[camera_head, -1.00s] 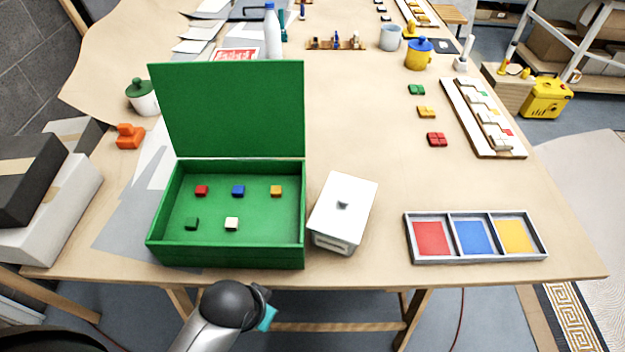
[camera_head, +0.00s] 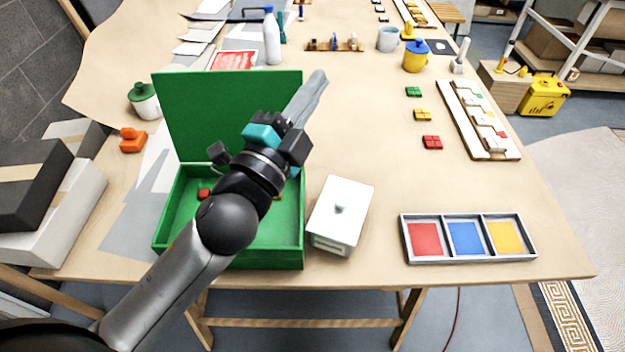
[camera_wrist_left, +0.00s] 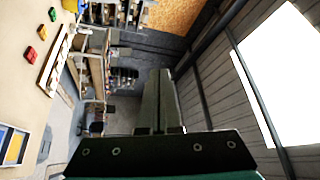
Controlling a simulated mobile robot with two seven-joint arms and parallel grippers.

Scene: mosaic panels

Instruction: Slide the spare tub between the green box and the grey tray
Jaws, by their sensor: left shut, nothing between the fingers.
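The spare tub, a white lidded box with a small grey knob (camera_head: 346,196), stands on the table just right of the open green box (camera_head: 277,257). The grey tray (camera_head: 469,258), with red, blue and yellow compartments, lies further right, with bare table between it and the tub. Part of the tray also shows in the left wrist view (camera_wrist_left: 25,151). My left gripper (camera_head: 319,79) is raised over the green box, its shut, empty fingers pointing up and right. The fingers also show in the left wrist view (camera_wrist_left: 160,76). My arm hides much of the box's inside. My right gripper is out of view.
The green box's raised lid (camera_head: 185,115) stands behind its tray part. Red (camera_head: 432,142), yellow (camera_head: 422,115) and green (camera_head: 413,92) blocks lie behind the grey tray. A white bottle (camera_head: 271,40) stands at the back. The middle of the table is clear.

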